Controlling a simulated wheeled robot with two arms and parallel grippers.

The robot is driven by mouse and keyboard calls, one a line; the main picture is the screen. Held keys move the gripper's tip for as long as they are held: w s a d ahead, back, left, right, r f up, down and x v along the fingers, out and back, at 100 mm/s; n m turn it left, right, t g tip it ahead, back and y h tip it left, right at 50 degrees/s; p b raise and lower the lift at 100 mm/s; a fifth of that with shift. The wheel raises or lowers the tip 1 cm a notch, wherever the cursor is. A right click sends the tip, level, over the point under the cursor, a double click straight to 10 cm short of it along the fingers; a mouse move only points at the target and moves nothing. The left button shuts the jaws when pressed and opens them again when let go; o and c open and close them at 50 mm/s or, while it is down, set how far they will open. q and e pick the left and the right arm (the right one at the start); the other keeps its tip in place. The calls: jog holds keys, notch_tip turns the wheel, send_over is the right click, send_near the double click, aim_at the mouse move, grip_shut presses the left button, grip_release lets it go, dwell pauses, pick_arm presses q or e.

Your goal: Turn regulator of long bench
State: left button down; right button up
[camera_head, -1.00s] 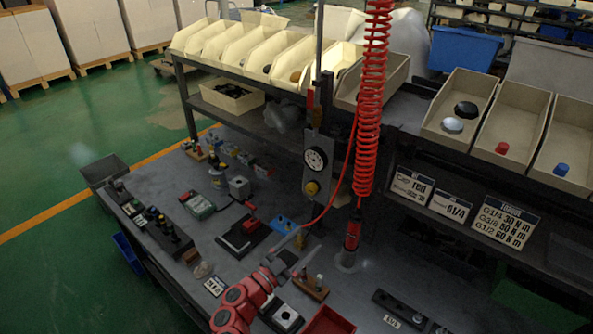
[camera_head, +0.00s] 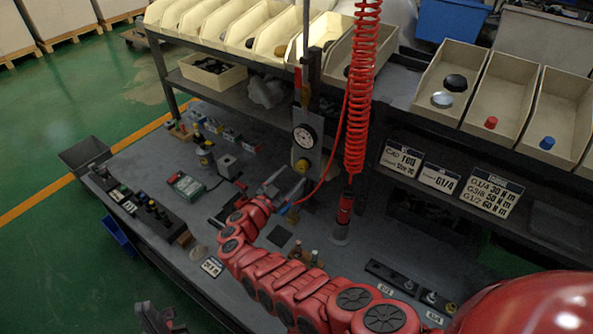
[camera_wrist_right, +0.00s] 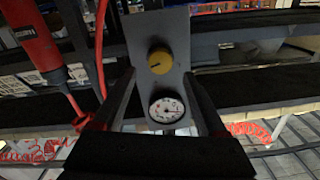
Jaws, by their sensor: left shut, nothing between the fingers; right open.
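The regulator is a grey upright panel (camera_head: 315,150) on the long bench (camera_head: 330,265), with a round white gauge (camera_head: 304,136) and a yellow knob (camera_head: 302,166) below it. In the right wrist view the panel is upside down, with the yellow knob (camera_wrist_right: 160,62) above the gauge (camera_wrist_right: 167,108). My right gripper (camera_head: 291,181) is open and empty, just in front of and below the knob. In the wrist view the knob lies beyond the fingertips, between their lines, apart from them. My left gripper (camera_head: 163,319) is shut and empty at the bottom left edge.
A red coiled hose (camera_head: 363,90) with a red tool (camera_head: 344,208) hangs just right of the panel. Cream bins (camera_head: 225,30) line the shelf above. Small fittings and blocks (camera_head: 155,212) stand on the bench's left part.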

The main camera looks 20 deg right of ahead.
aim_at(300, 168)
jog(key=shift+b+x, duration=0.4)
jog(key=shift+x, duration=1.35)
jog(key=shift+f, duration=0.1)
grip_shut()
